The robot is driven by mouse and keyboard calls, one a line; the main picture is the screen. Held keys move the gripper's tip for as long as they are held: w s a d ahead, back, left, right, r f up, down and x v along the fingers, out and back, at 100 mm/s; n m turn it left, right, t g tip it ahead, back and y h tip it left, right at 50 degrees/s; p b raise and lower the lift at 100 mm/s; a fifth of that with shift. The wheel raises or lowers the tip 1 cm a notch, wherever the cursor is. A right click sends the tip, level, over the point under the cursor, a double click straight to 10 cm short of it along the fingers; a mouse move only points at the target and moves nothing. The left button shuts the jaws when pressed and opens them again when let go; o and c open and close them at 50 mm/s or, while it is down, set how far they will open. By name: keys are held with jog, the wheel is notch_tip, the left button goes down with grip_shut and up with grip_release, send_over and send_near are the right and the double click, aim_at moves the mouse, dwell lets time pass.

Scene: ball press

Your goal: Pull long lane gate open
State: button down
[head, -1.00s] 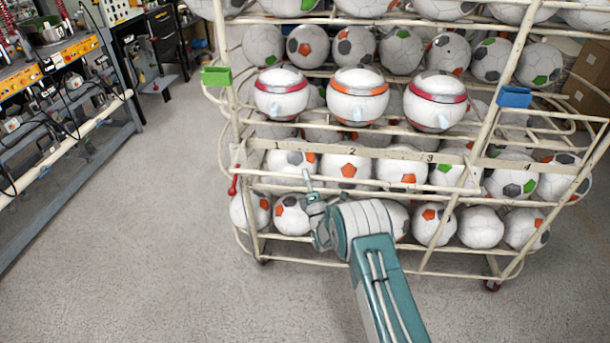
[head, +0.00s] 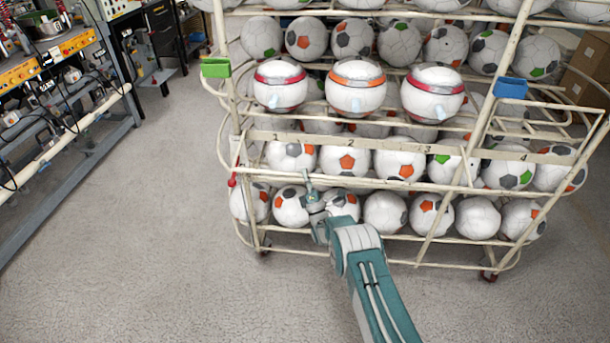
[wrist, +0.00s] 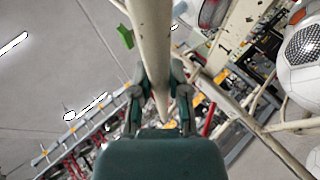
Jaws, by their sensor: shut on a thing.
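The cream ball rack (head: 250,215) fills the middle and right of the head view. A long cream horizontal bar (head: 420,186) runs across its front below the numbered strip, and this appears to be the long lane gate. My gripper (head: 311,190) is at this bar, left of the rack's middle, in front of the lower balls. In the wrist view my gripper (wrist: 160,92) has a finger on each side of a cream tube (wrist: 152,40) and is shut on it. The tube's far end and the gate's hinge or catch cannot be made out.
Soccer balls (head: 384,213) fill several rack tiers. Three banded balls (head: 356,88) sit above the numbered strip (head: 390,147). A green block (head: 215,67) and a blue block (head: 511,88) are on the rack. A workbench (head: 110,105) stands at left, with clear floor (head: 130,240) between.

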jog(key=shift+s+f, duration=0.15)
jog(key=shift+f, duration=0.1)
jog(key=c, duration=0.6)
grip_release()
jog(key=shift+r, duration=0.15)
jog(key=v, duration=1.2)
jog(key=shift+s, duration=0.15)
